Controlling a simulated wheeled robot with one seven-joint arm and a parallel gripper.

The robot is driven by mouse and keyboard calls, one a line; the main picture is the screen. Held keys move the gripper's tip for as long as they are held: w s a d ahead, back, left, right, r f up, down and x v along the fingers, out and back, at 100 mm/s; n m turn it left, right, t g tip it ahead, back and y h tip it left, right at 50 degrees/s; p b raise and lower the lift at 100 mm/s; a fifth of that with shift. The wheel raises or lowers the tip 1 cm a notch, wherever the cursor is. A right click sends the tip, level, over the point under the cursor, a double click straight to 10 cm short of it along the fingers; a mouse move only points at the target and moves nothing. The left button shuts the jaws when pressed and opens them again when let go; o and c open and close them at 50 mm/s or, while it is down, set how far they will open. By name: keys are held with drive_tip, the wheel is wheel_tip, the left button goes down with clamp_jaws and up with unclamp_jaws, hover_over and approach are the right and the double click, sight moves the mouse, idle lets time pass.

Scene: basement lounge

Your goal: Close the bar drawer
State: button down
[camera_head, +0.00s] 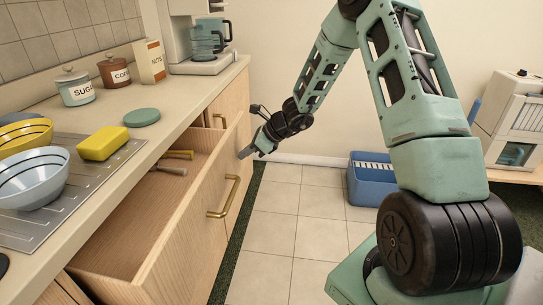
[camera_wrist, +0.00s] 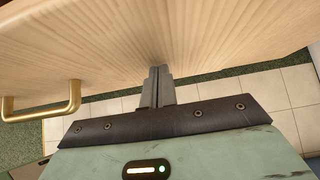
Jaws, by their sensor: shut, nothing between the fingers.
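The bar drawer (camera_head: 185,225) is of light wood and stands pulled out below the counter in the head view. Its brass handle (camera_head: 225,197) is on the outer front face. Inside lie utensils with wooden handles (camera_head: 172,160). My gripper (camera_head: 245,153) is shut and empty at the far end of the drawer front, to the side of the handle. In the wrist view, the shut fingertips (camera_wrist: 160,70) are at the wooden front (camera_wrist: 190,35), touching it or very close. The brass handle (camera_wrist: 45,103) shows at left there, apart from the fingers.
The counter (camera_head: 110,175) holds bowls (camera_head: 32,180), a yellow sponge (camera_head: 103,143), canisters (camera_head: 75,88), a green lid (camera_head: 142,118) and a coffee machine (camera_head: 200,40). A blue crate (camera_head: 372,180) stands on the floor. The tiled floor (camera_head: 285,205) beside the drawer is clear.

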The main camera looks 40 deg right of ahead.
drive_tip(key=w+a+p, duration=0.1)
drive_tip(key=w+a, duration=0.3)
drive_tip(key=w, duration=0.1)
drive_tip(key=w+a, duration=0.4)
drive_tip(key=shift+w+a+p, duration=0.35)
drive_tip(key=shift+p, duration=0.05)
drive_tip(key=shift+w+a+r, duration=0.1)
drive_tip(key=shift+w+a, duration=0.1)
drive_tip(key=shift+w, duration=0.05)
